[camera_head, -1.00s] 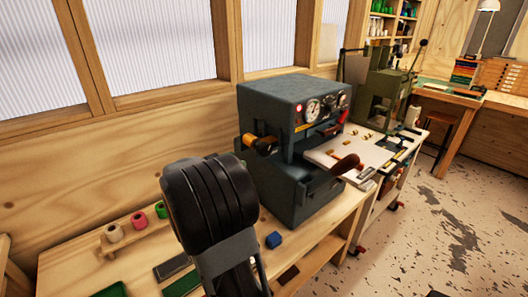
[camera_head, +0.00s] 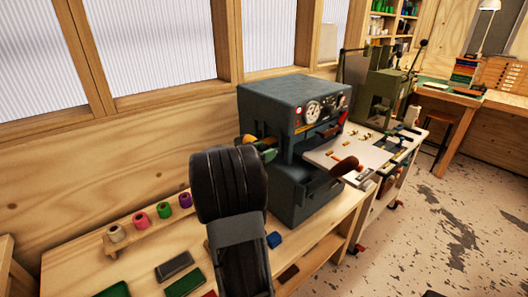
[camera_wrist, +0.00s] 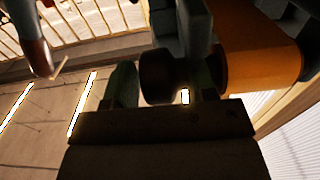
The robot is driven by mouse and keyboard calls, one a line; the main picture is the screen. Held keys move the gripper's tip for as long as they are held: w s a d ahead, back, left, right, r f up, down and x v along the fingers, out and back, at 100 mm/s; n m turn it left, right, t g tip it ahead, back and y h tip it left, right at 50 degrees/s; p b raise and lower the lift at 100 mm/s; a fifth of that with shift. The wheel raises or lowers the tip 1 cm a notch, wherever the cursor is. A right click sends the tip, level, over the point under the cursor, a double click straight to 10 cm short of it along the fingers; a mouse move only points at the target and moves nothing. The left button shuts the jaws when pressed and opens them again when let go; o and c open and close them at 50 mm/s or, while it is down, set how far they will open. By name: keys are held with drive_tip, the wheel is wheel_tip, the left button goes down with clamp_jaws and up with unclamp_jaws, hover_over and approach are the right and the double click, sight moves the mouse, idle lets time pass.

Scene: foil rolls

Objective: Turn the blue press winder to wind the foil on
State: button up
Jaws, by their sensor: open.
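The blue-grey press (camera_head: 292,88) stands on the bench under the windows. A gold foil roll (camera_head: 249,139) sticks out of its left side, mostly covered by my arm in the head view. In the wrist view the gold roll (camera_wrist: 262,62) lies to the right, and the dark round winder knob (camera_wrist: 157,76) is at its left. My gripper (camera_head: 262,150) is at the winder with green fingertips showing. In the wrist view my gripper (camera_wrist: 166,82) is open, one finger on each side of the knob. I cannot tell whether either finger touches it.
A wooden rack (camera_head: 147,222) with several coloured rolls stands left of my arm. Green and dark flat blocks (camera_head: 184,283) and a small blue block (camera_head: 273,239) lie on the bench. A brown-handled lever (camera_head: 345,166) and a white bed (camera_head: 325,150) stick out at the press front.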

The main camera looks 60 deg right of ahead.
drive_tip(key=c, duration=0.9)
drive_tip(key=r+p, duration=0.1)
drive_tip(key=p, duration=0.1)
drive_tip(key=shift+y+p, duration=0.35)
drive_tip(key=shift+y, duration=0.05)
drive_tip(key=y+p, duration=0.1)
drive_tip(key=p, duration=0.2)
drive_tip(key=shift+r+t+p, duration=0.2)
drive_tip(key=shift+t+p, duration=0.1)
drive_tip(key=shift+p, duration=0.1)
drive_tip(key=y+p, duration=0.1)
drive_tip(key=p, duration=0.3)
drive_tip(key=shift+r+t+y, duration=0.1)
drive_tip(key=shift+t+y, duration=0.2)
drive_tip(key=shift+y, duration=0.1)
drive_tip(key=y+p, duration=0.1)
drive_tip(key=p, duration=0.2)
drive_tip(key=shift+d+f+y, duration=0.1)
drive_tip(key=shift+f+y, duration=0.2)
drive_tip(key=shift+y, duration=0.1)
drive_tip(key=shift+f+t+y, duration=0.2)
drive_tip(key=shift+t+y, duration=0.4)
drive_tip(key=shift+y, duration=0.3)
drive_tip(key=shift+f+t+y, duration=0.15)
drive_tip(key=shift+t+y, duration=0.55)
drive_tip(key=shift+y, duration=1.4)
